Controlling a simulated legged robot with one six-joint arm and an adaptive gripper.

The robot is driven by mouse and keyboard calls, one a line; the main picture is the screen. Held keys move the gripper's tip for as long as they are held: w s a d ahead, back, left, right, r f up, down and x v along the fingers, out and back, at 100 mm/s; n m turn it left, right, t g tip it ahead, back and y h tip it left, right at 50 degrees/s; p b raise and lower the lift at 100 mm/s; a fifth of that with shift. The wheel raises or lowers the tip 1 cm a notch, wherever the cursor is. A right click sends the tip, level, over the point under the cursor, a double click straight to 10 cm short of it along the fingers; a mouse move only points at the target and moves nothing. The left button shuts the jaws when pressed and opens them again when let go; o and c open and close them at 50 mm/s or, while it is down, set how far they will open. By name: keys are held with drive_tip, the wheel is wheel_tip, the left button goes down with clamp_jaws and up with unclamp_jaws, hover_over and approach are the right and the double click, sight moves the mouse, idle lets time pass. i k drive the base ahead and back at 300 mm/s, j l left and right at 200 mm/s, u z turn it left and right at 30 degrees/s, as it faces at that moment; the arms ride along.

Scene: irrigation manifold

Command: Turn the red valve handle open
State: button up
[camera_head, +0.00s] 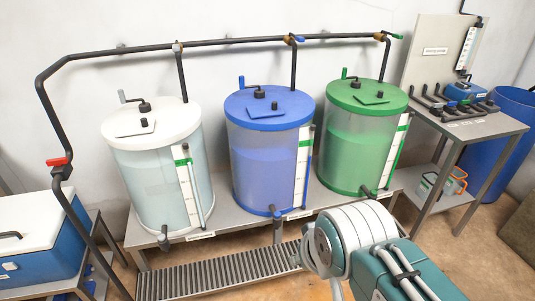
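The red valve handle (58,161) is at the left, on the dark pipe (48,110) that runs down from the wall line. The handle lies roughly level, sideways across the steep pipe, above a dark valve body. My arm's white and teal links fill the bottom centre-right, well to the right of the handle. My gripper cannot be made out in this view. Nothing touches the red handle.
White (158,175), blue (262,160) and green (362,145) tanks stand on a grey bench. A slatted grate (215,272) lies in front. A blue cooler (38,255) stands below the red handle. A side table (470,128) with fittings is at right.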

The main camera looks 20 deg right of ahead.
sight(58, 162)
drive_tip(key=u, duration=1.25)
drive_tip(key=i+j+z, duration=0.2)
drive_tip(key=i+j, duration=0.15)
drive_tip(key=i, duration=0.15)
drive_tip(key=i+j+z, duration=0.25)
drive_tip(key=i+j, duration=0.2)
drive_tip(key=i+j+z, duration=0.2)
drive_tip(key=i+j, duration=0.2)
drive_tip(key=i+j+z, duration=0.2)
drive_tip(key=i+j, duration=0.15)
drive_tip(key=j, duration=0.3)
